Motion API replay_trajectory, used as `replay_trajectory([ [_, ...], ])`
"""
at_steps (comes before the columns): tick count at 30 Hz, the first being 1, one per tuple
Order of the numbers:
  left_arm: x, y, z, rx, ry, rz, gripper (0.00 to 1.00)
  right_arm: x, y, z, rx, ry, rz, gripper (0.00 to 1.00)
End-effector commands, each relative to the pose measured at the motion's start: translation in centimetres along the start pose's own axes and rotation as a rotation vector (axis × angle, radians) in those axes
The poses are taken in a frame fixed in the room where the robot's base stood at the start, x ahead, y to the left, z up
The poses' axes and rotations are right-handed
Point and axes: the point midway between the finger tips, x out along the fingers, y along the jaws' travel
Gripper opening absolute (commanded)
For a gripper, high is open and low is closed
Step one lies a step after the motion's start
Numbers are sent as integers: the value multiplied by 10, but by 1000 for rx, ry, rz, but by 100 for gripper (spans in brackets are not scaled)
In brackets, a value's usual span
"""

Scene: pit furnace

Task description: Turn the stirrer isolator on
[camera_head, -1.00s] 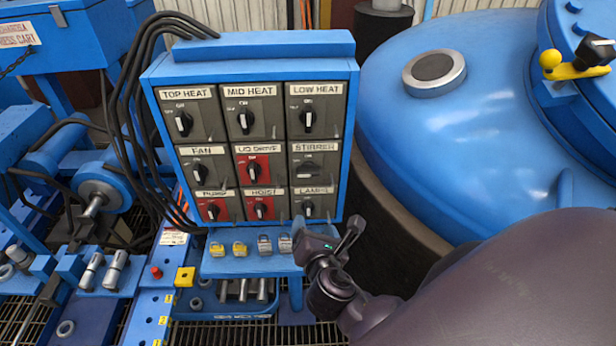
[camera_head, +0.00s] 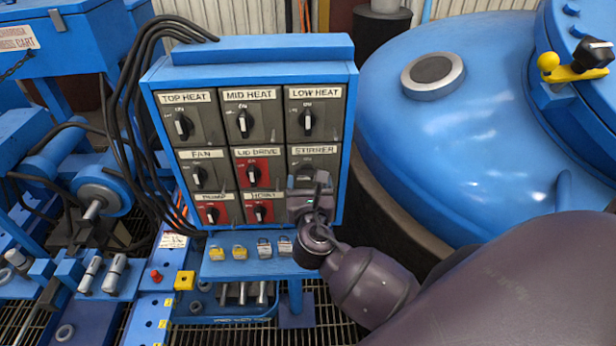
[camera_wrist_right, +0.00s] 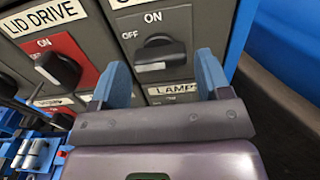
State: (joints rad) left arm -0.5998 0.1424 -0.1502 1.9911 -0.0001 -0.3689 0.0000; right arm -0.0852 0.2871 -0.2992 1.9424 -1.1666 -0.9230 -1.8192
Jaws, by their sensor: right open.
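The stirrer isolator is a black rotary knob on a dark grey panel under the STIRRER label (camera_head: 314,150), in the right column of the switch cabinet. In the right wrist view the stirrer knob (camera_wrist_right: 160,52) lies roughly crosswise, in line with the OFF mark at its left and not with the ON mark above it. My right gripper (camera_head: 309,182) is open in front of this panel and partly hides the knob in the head view. In the wrist view its two blue fingers (camera_wrist_right: 161,78) stand apart, below and to either side of the knob, not closed on it. My left gripper is not in view.
The LID DRIVE switch (camera_head: 253,172) is left of the stirrer and the HOIST switch (camera_head: 260,212) is below left. The LAMPS switch is hidden by my gripper in the head view. Padlocks (camera_head: 264,248) sit on a shelf below. The blue furnace vessel (camera_head: 470,130) stands right.

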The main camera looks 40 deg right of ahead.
Motion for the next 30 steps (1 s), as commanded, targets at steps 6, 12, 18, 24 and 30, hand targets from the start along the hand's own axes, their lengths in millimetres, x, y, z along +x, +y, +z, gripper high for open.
replay_trajectory([
  [6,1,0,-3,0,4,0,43,18,0,0,1,0,0,70],
  [12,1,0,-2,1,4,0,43,21,0,0,1,1,0,70],
  [18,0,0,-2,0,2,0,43,21,0,0,1,1,0,63],
  [24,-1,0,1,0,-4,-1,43,21,0,0,1,1,0,36],
  [30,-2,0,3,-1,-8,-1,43,21,0,0,17,1,0,36],
])
